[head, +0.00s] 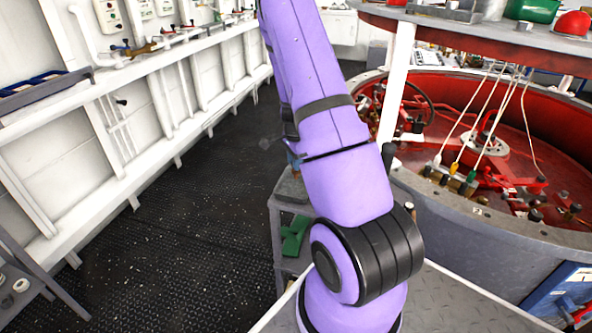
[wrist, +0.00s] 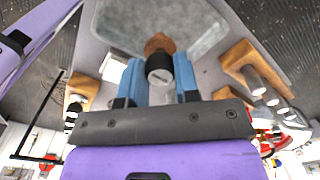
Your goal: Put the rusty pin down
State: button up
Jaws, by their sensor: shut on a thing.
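My gripper (wrist: 160,78) shows in the wrist view with its two blue fingers closed on the sides of a short pin. The rusty pin (wrist: 158,45) has a rusty brown end, a dark collar and a round grey metal end facing the camera. Behind it lies a grey, worn flat surface (wrist: 118,28) with a pale rim; I cannot tell whether the pin touches it. In the head view my purple arm covers most of the gripper, and the pin cannot be made out.
In the wrist view, brown blocks with metal cylinders stand at right (wrist: 245,62) and left (wrist: 84,84). In the head view, a small grey stand (head: 283,208) is partly behind my arm. A large red-lined round tub (head: 450,215) is at right. Dark floor (head: 190,235) lies open at left.

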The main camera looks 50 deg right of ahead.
jog(key=shift+f, duration=1.75)
jog(key=shift+f, duration=0.1)
jog(key=o, duration=0.9)
jog(key=shift+o, duration=0.2)
